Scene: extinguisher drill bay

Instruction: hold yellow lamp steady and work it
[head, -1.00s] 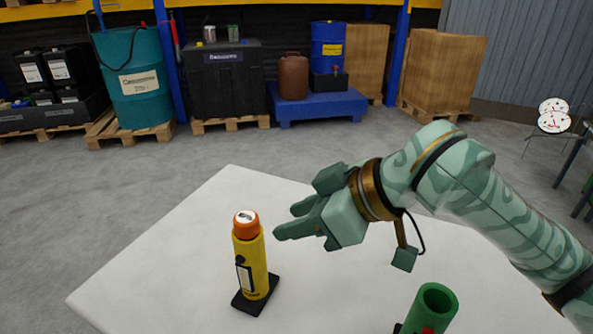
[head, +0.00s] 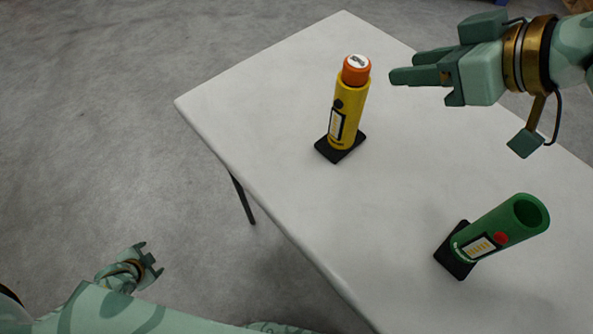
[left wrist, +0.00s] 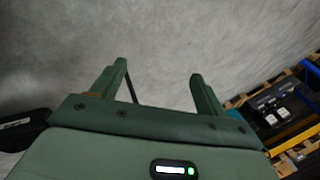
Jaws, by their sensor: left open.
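The yellow lamp (head: 349,115), with an orange cap and white top, stands upright on a black base on the white table. My right gripper (head: 402,67) is to the right of the lamp's top, with its fingers pointing toward it. Its fingers are apart and nothing shows between them; it does not touch the lamp. My left gripper (head: 152,258) is low at the left, off the table and far from the lamp.
A green tube (head: 500,228) with an open top and a red button stands on a black base near the table's front right. The white table (head: 250,110) is otherwise clear. Bare grey floor (head: 90,130) lies left of it. Racking and pallets show at the right of the left wrist view.

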